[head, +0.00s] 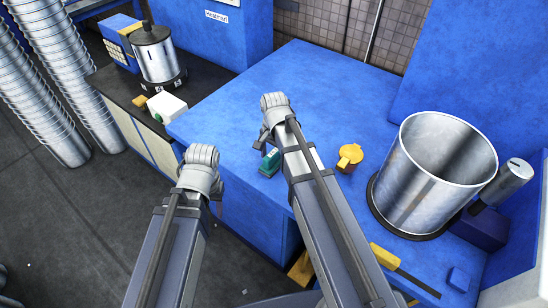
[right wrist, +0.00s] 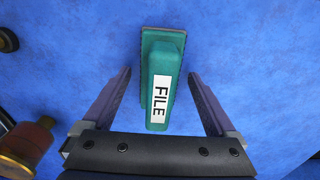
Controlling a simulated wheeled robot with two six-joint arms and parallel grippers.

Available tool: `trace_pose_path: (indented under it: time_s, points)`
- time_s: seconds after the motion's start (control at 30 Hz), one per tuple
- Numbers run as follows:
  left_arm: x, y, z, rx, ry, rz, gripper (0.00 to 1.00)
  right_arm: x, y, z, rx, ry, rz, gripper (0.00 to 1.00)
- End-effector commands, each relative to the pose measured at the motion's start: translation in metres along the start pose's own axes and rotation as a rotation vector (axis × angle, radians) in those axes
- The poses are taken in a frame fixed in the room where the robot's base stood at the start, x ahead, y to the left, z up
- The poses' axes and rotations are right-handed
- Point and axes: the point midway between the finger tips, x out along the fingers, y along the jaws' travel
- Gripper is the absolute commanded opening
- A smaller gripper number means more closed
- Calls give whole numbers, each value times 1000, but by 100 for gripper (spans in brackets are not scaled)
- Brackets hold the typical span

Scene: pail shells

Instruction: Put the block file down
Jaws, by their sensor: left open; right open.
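The block file (head: 270,163) is a teal block with a dark base and a white "FILE" label. It appears to lie on the blue bench top (head: 330,90). In the right wrist view the file (right wrist: 161,70) lies between the two open fingers of my right gripper (right wrist: 158,76), with a gap on each side. In the head view my right gripper (head: 268,135) is over the bench beside the file, its fingers mostly hidden by the wrist. My left gripper (head: 198,172) is open, away from the file, left of the bench's front edge.
A large open metal pail shell (head: 410,193) stands on the bench at right, beside a smaller metal cylinder (head: 508,181). A yellow-handled tool (head: 385,257) lies in front. A white box (head: 167,107) sits on the dark side counter.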

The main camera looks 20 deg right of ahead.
Motion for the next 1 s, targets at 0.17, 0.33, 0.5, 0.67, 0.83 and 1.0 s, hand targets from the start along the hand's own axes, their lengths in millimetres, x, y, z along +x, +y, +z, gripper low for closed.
trace_pose_path:
  time_s: [0.17,0.33,0.5,0.67,0.83,1.0]
  points:
    - [1,0,0,0,0,0,50,1,0,0,0,0,0,92]
    - [5,0,0,0,0,0,50,5,0,0,0,0,0,92]
    - [-16,-2,1,0,0,0,50,-16,0,0,0,0,0,92]
    - [-37,-4,2,0,0,0,50,-37,2,1,0,0,0,92]
    - [-61,-6,4,0,0,0,50,-61,4,3,0,0,0,92]
    - [-74,-7,4,0,0,0,50,-74,3,3,0,0,0,92]
